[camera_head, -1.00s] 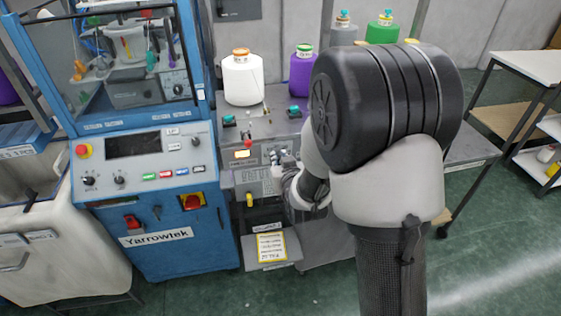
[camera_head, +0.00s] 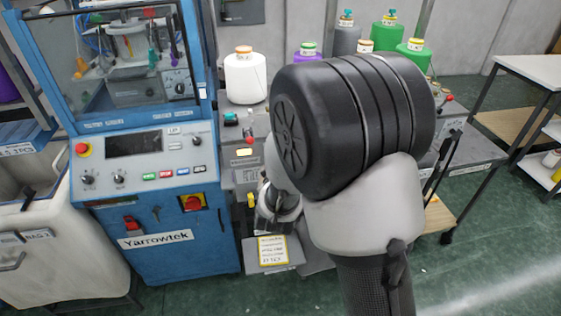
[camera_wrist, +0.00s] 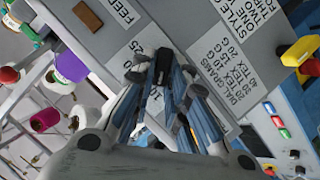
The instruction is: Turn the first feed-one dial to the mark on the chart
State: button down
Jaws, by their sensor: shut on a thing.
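In the wrist view my gripper (camera_wrist: 161,76) is at a grey panel with its fingers closed around a small black dial (camera_wrist: 165,54). The fingers hide most of the dial, and I cannot read where it points. White printed labels lie around it; one beside it (camera_wrist: 222,82) reads "DIAL GRAMS" with TEX and G values. A label starting "FEED" (camera_wrist: 122,12) is above. In the head view my arm hides the dial, and the gripper is only partly seen.
A blue Yarrowtek machine (camera_head: 170,250) stands left of my arm. A white yarn cone (camera_head: 245,80) and a purple one (camera_head: 304,68) stand behind. In the wrist view a yellow part (camera_wrist: 300,50) and coloured buttons are at the right. Green floor is open at the right.

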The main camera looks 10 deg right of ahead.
jog(key=shift+a, duration=0.1)
dwell(0.3)
jog(key=c, duration=1.6)
grip_release()
jog(key=v, duration=0.7)
jog(key=shift+s, duration=0.25)
jog(key=shift+a, duration=0.1)
